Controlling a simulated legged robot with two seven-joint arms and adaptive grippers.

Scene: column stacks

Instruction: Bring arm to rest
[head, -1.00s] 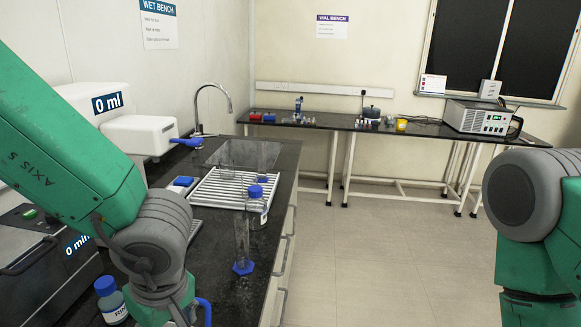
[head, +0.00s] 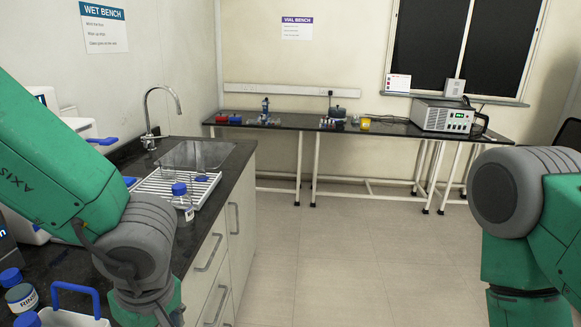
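My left arm (head: 60,165) comes in from the left, over the wet bench (head: 235,165). It bends down at a grey joint, and its gripper is out of view below the frame. My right arm (head: 510,215) stands at the right edge, bent at a grey joint. Its gripper is also out of view. I cannot tell whether either gripper holds anything.
A blue-capped bottle (head: 182,205) stands by a white rack (head: 160,185) near the sink tap (head: 150,125). A bottle (head: 20,300) and a blue-handled white carrier (head: 75,290) are at lower left. The vial bench (head: 290,122) is at the back. The floor (head: 340,250) between is clear.

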